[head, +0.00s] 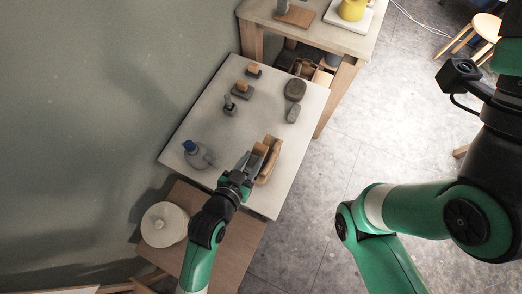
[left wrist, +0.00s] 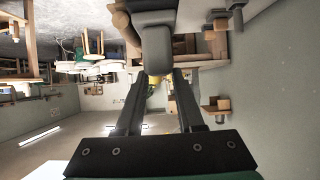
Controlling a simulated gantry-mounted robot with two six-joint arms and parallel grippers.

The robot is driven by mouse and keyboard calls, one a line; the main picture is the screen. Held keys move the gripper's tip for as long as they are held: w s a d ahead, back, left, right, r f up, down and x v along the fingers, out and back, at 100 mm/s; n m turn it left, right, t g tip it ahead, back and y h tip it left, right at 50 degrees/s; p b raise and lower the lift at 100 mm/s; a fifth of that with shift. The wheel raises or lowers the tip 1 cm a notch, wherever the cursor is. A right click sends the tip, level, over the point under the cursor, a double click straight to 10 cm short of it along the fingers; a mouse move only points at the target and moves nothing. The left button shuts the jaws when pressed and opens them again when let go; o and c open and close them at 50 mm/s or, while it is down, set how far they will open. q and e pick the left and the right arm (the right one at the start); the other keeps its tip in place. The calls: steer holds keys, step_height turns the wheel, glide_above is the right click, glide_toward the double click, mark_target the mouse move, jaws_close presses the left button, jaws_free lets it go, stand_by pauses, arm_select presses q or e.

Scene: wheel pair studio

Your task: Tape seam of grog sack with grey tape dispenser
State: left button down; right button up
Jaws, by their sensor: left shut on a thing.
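My left gripper (head: 246,176) is over the near part of the white tabletop (head: 205,100) in the head view. It is shut on a grey thing, which looks like the tape dispenser (head: 257,164). In the left wrist view the grey thing (left wrist: 157,48) sits between the tips of the two dark fingers (left wrist: 158,80). A tan, elongated thing (head: 270,161), possibly the grog sack, lies right beside it; I cannot tell whether they touch. Its seam cannot be made out. My right gripper is outside both views; only green and black right arm links show.
A blue-topped grey bottle (head: 193,151) stands left of the gripper. Small wood-and-grey blocks (head: 242,91), a dark stand (head: 230,104) and a dark oval-headed thing (head: 295,90) are farther back. A lower wooden table (head: 240,243) bears a round white thing (head: 164,224). The tabletop's middle is clear.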

mark_target(261, 146)
arm_select(q)
steer(key=shift+w+d+f, duration=0.1)
steer(key=shift+w+d, duration=0.25)
steer(key=shift+w, duration=0.3)
steer(key=shift+w+d, duration=0.35)
steer(key=shift+w, duration=0.25)
steer(key=shift+b, duration=0.3)
steer(key=shift+w+d+f+b, duration=0.1)
steer(key=shift+w+d+b, duration=0.3)
steer(key=shift+w, duration=0.35)
steer(key=shift+w+d+b, duration=0.25)
steer(key=shift+w+d, duration=0.15)
steer(key=shift+w, duration=0.3)
steer(key=shift+w+d, duration=0.3)
steer(key=shift+w, duration=0.2)
steer(key=shift+r, duration=0.2)
